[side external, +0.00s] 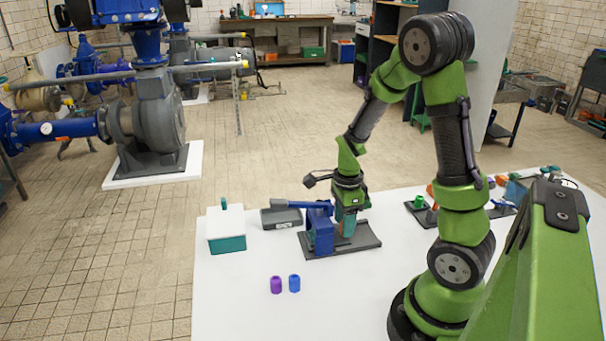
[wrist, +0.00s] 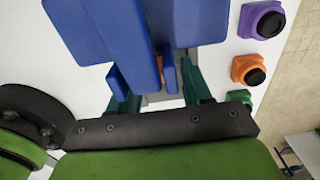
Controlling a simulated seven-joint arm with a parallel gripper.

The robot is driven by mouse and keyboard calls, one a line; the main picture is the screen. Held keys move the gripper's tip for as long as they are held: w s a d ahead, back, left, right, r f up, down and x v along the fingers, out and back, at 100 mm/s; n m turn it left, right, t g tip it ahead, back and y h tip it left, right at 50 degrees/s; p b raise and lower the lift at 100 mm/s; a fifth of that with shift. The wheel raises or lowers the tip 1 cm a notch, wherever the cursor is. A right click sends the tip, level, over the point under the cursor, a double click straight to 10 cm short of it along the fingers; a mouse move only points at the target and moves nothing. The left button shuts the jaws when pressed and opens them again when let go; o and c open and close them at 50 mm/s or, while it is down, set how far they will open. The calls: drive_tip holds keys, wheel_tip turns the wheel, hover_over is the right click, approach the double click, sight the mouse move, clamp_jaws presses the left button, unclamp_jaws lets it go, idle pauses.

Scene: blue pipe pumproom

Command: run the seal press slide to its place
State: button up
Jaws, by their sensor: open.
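The seal press is a blue body (side external: 320,232) on a dark grey base plate (side external: 366,241), standing on the white table. In the wrist view its blue top parts (wrist: 120,35) fill the upper middle. A narrow orange piece (wrist: 160,70) shows beside a small blue tab (wrist: 169,80); I cannot tell which part is the slide. My gripper (side external: 349,224) points down at the right side of the press, low over the base plate. Its teal fingers are apart in the wrist view (wrist: 160,92), with the orange piece and tab between them. Contact is hidden.
A white and teal box (side external: 227,235) and a grey tray (side external: 281,217) stand left of the press. A purple piece (side external: 276,285) and a blue piece (side external: 294,283) stand in front. Another fixture with a green piece (side external: 419,202) is at right. The table's front left is clear.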

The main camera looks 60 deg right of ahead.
drive_tip(key=shift+f, duration=0.5)
drive_tip(key=shift+c, duration=0.2)
clamp_jaws()
